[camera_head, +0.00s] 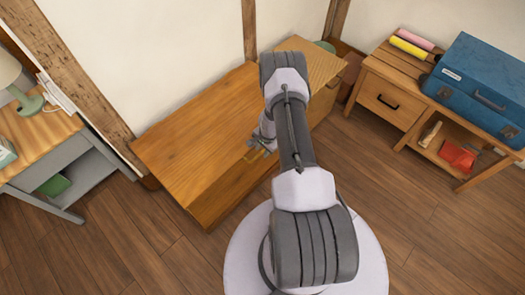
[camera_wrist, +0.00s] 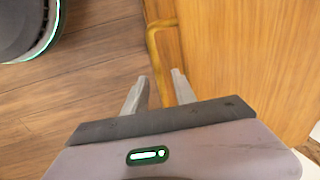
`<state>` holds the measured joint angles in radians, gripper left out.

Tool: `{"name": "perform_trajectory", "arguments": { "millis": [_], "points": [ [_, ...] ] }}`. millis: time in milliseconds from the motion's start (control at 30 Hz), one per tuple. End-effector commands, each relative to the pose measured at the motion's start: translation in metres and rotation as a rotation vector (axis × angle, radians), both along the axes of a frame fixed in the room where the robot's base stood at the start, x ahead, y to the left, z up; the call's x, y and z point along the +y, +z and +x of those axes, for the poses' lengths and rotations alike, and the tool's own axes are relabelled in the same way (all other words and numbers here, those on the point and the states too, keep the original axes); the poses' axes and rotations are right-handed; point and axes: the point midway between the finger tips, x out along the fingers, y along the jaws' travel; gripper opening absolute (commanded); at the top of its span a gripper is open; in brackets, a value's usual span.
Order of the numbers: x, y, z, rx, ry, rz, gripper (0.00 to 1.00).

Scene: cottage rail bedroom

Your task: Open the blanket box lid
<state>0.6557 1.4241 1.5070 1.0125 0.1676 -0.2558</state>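The blanket box (camera_head: 190,125) is a long orange-brown wooden chest against the wall in the head view, with its lid down. Its wood fills the right of the wrist view (camera_wrist: 245,45). A bent brass handle (camera_wrist: 152,48) shows on it there. My gripper (camera_wrist: 160,76) is open, and the handle runs between its two fingers in the picture, with gaps on both sides. I cannot tell whether either finger touches it. In the head view my gripper (camera_head: 256,149) is at the box's front edge, partly hidden by my arm, which also covers part of the box.
A grey side table (camera_head: 35,145) with a lamp (camera_head: 24,100) stands left. A wooden cabinet (camera_head: 385,98) at right bears a blue case (camera_head: 475,80) and pink and yellow rolls (camera_head: 408,47). Bare floor (camera_head: 110,240) lies in front of the box at left.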

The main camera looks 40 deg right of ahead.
Motion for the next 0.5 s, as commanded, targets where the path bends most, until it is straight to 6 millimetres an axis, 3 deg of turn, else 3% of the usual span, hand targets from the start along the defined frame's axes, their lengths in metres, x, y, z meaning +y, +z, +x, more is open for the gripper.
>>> {"name": "perform_trajectory", "arguments": {
  "millis": [167,333,500],
  "points": [
    [0.0001,0.0005,0.0,0.0,0.0,0.0,0.32],
    [0.0001,0.0006,0.0,0.0,0.0,0.0,0.01],
    [0.0001,0.0006,-0.0001,0.0,0.0,0.0,0.0]
  ]
}}
